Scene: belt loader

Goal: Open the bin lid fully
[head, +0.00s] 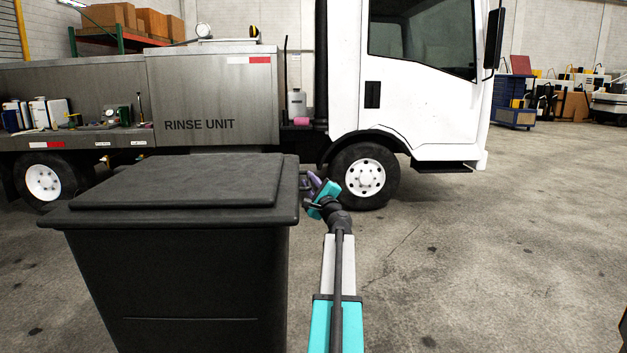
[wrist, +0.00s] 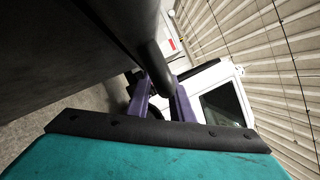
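The black bin (head: 178,280) stands at the left front in the head view. Its lid (head: 190,180) lies flat and closed on top. My gripper (head: 308,182) is at the lid's right edge, toward the back. In the wrist view a dark round bar (wrist: 157,62) runs along the bin's side, and its end lies between the two purple fingers of my gripper (wrist: 163,92). The fingers stand apart on either side of the bar. I cannot tell whether they press on it. The fingertips are partly hidden by the bar.
A white truck (head: 420,90) with a grey rinse unit (head: 210,95) stands close behind the bin. A blue cart (head: 513,100) is at the far right. The concrete floor (head: 480,270) to the right of my arm is clear.

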